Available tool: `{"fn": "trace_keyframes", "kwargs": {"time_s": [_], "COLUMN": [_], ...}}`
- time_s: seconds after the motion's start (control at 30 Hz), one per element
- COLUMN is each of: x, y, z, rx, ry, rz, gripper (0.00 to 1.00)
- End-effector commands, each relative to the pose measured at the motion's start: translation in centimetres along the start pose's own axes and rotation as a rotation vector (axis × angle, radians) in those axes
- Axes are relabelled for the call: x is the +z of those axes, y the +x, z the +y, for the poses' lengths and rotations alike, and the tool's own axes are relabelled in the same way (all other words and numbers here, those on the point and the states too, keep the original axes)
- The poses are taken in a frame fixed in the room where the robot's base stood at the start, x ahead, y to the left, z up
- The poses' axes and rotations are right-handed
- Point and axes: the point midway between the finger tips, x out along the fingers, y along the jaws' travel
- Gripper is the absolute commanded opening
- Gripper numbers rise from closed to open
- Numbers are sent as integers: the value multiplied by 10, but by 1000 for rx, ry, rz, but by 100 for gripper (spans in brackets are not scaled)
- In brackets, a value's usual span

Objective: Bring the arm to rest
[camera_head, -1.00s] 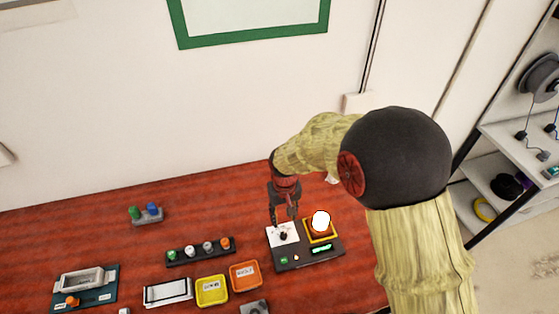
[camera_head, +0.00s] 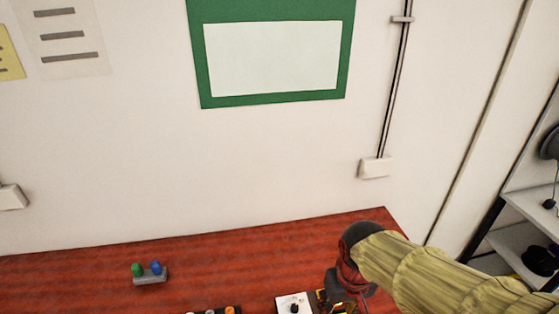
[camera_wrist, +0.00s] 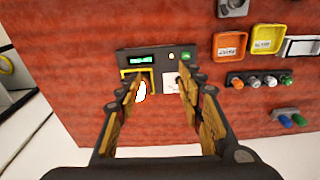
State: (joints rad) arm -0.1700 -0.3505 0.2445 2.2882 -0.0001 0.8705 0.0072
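My gripper (camera_wrist: 160,105) is open and empty in the wrist view, its two fingers spread apart above the red wooden table (camera_wrist: 85,75). Between and beyond the fingers is a dark device (camera_wrist: 165,53) with a small green display, a yellow-framed part and a white plate with a dark knob. The left finger partly covers the yellow-framed part. In the head view my gripper (camera_head: 345,300) is at the bottom edge, and its fingertips are cut off or hidden. The white plate (camera_head: 292,304) of the device shows just left of it.
An orange tray (camera_wrist: 229,45), a yellow tray (camera_wrist: 267,38) and a dark strip with several coloured knobs (camera_wrist: 262,82) lie beside the device. A small block with green and blue knobs (camera_head: 150,275) stands at the left. Shelves (camera_head: 530,210) stand at the right.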

Motion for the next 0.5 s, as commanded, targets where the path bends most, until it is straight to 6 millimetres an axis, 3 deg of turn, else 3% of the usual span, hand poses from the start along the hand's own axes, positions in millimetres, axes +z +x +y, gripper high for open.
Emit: {"fn": "trace_keyframes", "kwargs": {"time_s": [0.3, 0.5], "x": [47, 57], "y": [-36, -57], "z": [27, 39], "rx": [19, 38], "ry": [86, 133], "rz": [230, 366], "gripper": [38, 38]}}
